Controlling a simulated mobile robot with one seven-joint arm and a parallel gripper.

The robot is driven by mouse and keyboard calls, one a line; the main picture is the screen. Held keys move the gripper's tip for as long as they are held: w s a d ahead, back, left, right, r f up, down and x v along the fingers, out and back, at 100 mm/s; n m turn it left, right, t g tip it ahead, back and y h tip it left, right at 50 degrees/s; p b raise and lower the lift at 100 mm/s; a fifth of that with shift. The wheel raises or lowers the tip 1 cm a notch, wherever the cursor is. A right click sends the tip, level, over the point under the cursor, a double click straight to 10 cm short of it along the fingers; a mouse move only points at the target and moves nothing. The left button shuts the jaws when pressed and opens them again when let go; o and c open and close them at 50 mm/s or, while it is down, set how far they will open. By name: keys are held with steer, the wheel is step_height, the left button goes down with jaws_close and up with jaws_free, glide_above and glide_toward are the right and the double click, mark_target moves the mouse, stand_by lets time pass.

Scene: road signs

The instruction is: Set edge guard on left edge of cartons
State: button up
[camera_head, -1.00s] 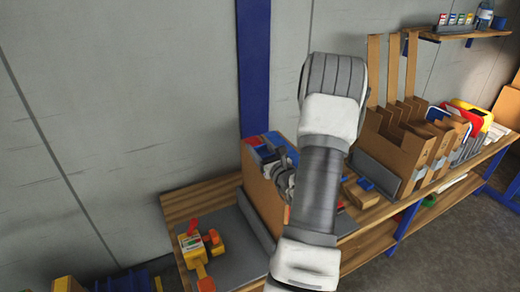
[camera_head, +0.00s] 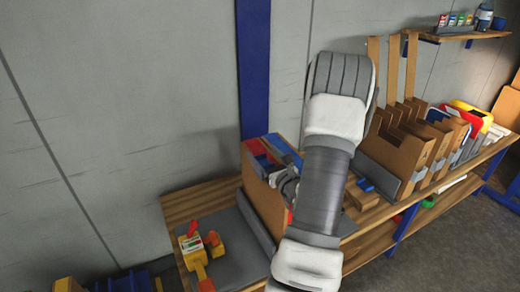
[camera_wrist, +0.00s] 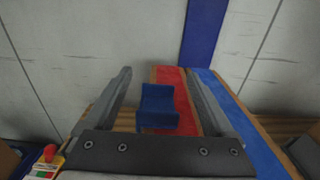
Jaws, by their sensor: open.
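My gripper (camera_wrist: 160,74) is open, with its fingers apart in the wrist view. A small blue angled piece, seemingly the edge guard (camera_wrist: 157,108), shows between the fingers; it overlaps the left edge of the red top of the cartons (camera_wrist: 172,77). I cannot tell whether it touches the fingers. A long blue strip (camera_wrist: 238,120) runs to the right of the red one, partly behind the right finger. In the head view the cartons (camera_head: 263,200) stand on the bench with a tan side facing left. My arm hides most of the gripper and the guard there.
A grey mat (camera_head: 235,245) lies left of the cartons, with a yellow and red device (camera_head: 192,248) on the bench. Brown cardboard holders (camera_head: 395,150) stand to the right. A blue post (camera_head: 254,70) and grey wall are behind.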

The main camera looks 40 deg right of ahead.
steer(key=v, duration=0.9)
steer(key=shift+r, duration=0.2)
steer(key=shift+w, duration=0.1)
